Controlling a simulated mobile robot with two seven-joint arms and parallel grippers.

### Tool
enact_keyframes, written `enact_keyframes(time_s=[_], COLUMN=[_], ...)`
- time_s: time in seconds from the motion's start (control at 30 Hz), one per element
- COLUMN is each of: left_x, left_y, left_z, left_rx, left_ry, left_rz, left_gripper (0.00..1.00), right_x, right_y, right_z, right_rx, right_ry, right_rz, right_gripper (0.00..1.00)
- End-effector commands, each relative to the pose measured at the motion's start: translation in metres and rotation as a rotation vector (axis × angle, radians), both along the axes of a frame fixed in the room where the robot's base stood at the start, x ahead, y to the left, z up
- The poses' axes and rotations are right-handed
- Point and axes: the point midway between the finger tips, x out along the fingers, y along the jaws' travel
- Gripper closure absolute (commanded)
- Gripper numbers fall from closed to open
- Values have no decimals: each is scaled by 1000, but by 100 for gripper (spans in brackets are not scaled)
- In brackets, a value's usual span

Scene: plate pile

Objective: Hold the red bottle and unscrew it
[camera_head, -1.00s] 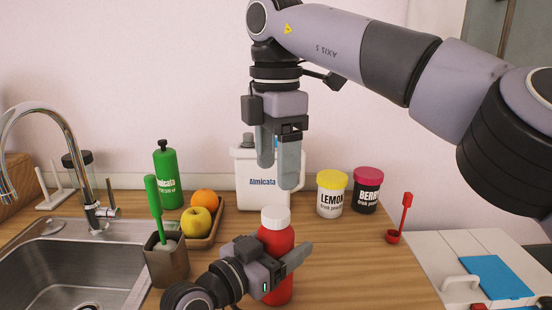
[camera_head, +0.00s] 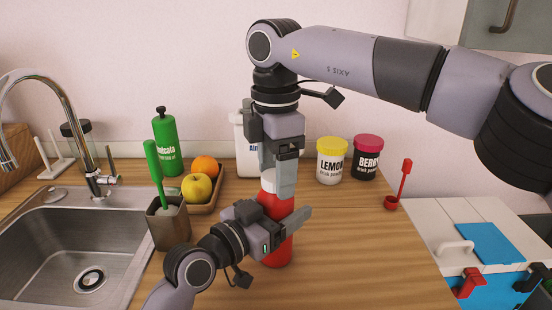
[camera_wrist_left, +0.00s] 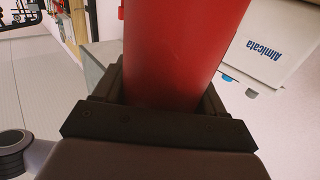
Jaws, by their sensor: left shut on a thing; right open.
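The red bottle (camera_head: 279,250) stands upright on the wooden counter in the head view, with a white cap (camera_head: 268,181). My left gripper (camera_head: 290,222) is shut around the bottle's body; the left wrist view also shows the red bottle (camera_wrist_left: 180,50) between its fingers. My right gripper (camera_head: 278,178) points straight down from above. Its open fingers are at the height of the cap, one on either side as far as I can see. The fingers hide part of the cap, and I cannot tell whether they touch it.
A white Almicata jug (camera_head: 246,150) stands behind my right gripper. Lemon (camera_head: 331,161) and berry (camera_head: 367,158) jars and a red scoop (camera_head: 399,187) are to the right. A fruit tray (camera_head: 214,200), brush holder (camera_head: 168,226) and sink (camera_head: 75,250) are left.

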Motion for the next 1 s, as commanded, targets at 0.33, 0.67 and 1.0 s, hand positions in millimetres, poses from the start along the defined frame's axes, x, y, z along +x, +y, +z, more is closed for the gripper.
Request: enact_keyframes(time_s=[0.33,0.67,1.0], left_x=[0,0,0], left_y=[0,0,0], left_z=[-2,-2,-2], left_rx=[1,1,2], left_ry=[3,3,4], left_rz=[0,0,0], left_gripper=[100,100,100], right_x=[0,0,0], right_y=[0,0,0], right_z=[0,0,1], right_rx=[0,0,1], right_ry=[0,1,0], right_rz=[0,96,643], right_gripper=[88,88,88])
